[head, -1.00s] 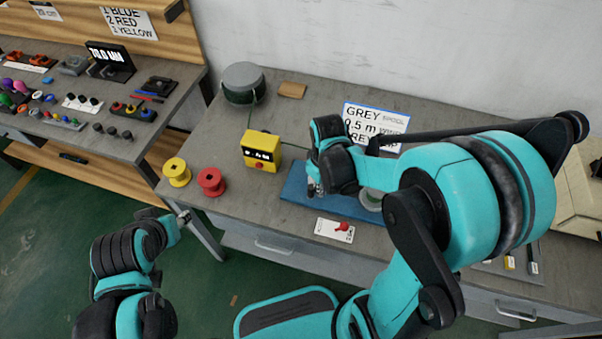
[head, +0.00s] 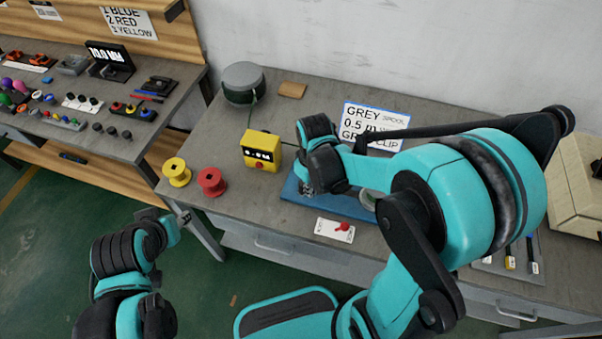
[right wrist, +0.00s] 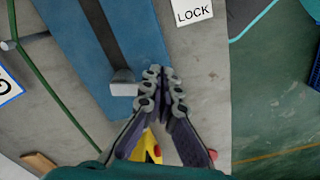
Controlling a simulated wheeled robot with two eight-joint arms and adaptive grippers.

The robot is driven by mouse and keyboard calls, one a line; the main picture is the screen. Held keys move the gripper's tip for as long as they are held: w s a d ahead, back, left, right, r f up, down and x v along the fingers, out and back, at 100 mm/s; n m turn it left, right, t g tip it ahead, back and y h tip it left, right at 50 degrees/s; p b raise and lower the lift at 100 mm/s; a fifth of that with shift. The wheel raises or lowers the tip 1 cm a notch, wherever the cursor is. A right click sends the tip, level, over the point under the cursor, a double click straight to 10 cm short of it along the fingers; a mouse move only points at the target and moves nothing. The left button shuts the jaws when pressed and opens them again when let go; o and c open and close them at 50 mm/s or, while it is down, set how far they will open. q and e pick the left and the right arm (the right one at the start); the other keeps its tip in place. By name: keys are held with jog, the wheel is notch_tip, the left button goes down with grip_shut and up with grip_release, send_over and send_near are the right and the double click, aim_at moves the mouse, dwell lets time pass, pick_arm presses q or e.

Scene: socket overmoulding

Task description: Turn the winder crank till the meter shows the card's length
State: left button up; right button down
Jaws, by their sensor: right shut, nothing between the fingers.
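The card (head: 385,115) leans at the back of the bench and reads GREY spool, 0.5 m, GREY CLIP; my right arm covers part of it. The yellow meter (head: 262,165) stands left of the winder; its display is too small to read surely. The winder's blue base (head: 290,190) lies under my right gripper (head: 307,190), which is shut and empty. In the right wrist view the closed fingertips (right wrist: 163,75) are beside a pale grey block (right wrist: 123,85) on the base, apparently apart from it. I cannot make out the crank. My left gripper (head: 183,218) hangs off the bench's front left.
A grey-green spool (head: 243,84) stands at the back left. Yellow (head: 176,172) and red (head: 211,182) spools sit at the left edge. A white LOCK plate with a red lever (head: 342,227) lies in front of the base. A green wire (right wrist: 45,80) runs beside the base.

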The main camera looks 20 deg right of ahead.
jog(key=shift+s+d, duration=0.35)
jog(key=shift+d, duration=0.4)
notch_tip(320, 180, up, 7)
jog(key=p, duration=0.5)
jog(key=shift+p, duration=0.4)
jog(key=shift+r, duration=0.1)
